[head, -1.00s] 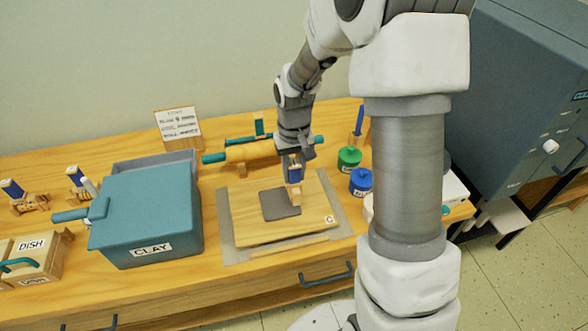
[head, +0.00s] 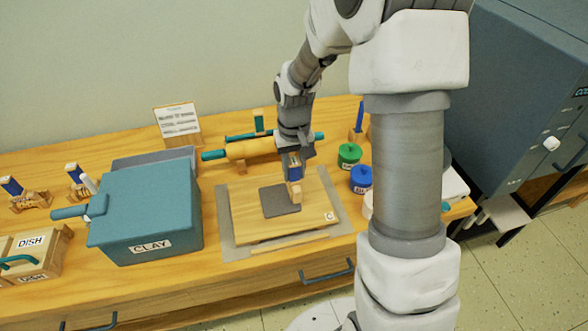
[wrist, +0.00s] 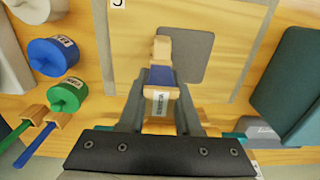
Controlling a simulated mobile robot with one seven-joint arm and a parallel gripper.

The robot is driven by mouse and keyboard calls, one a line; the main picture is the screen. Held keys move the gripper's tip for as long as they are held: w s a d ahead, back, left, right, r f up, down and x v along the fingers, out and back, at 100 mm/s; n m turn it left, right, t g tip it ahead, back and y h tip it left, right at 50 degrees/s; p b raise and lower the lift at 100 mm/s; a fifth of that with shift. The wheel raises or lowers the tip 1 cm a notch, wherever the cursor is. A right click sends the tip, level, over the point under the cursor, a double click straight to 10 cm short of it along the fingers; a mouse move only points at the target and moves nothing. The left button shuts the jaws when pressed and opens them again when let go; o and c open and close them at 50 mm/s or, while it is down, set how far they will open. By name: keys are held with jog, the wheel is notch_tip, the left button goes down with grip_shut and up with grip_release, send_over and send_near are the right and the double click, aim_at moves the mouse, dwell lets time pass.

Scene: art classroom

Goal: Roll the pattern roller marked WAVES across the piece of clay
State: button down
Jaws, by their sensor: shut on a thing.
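A flat grey square of clay (head: 278,201) lies on a wooden board (head: 250,228), which sits on a grey mat. My gripper (head: 294,168) is over the right edge of the clay, shut on a pattern roller (head: 295,190) with a blue handle and a wooden lower part. In the wrist view the roller (wrist: 161,76) points away from my fingers (wrist: 160,105), its wooden end overlapping the edge of the clay (wrist: 185,55). Its label is too small to read surely. I cannot tell whether the roller touches the clay.
A teal CLAY box (head: 150,205) stands left of the board. A rolling pin (head: 250,150) lies behind it. Green (head: 349,155) and blue (head: 361,179) jars stand to the right. Other handled rollers in wooden holders (head: 82,185) stand at far left.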

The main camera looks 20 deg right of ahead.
jog(key=shift+f+b, duration=0.35)
jog(key=shift+f, duration=0.15)
dwell(0.3)
jog(key=shift+d, duration=0.3)
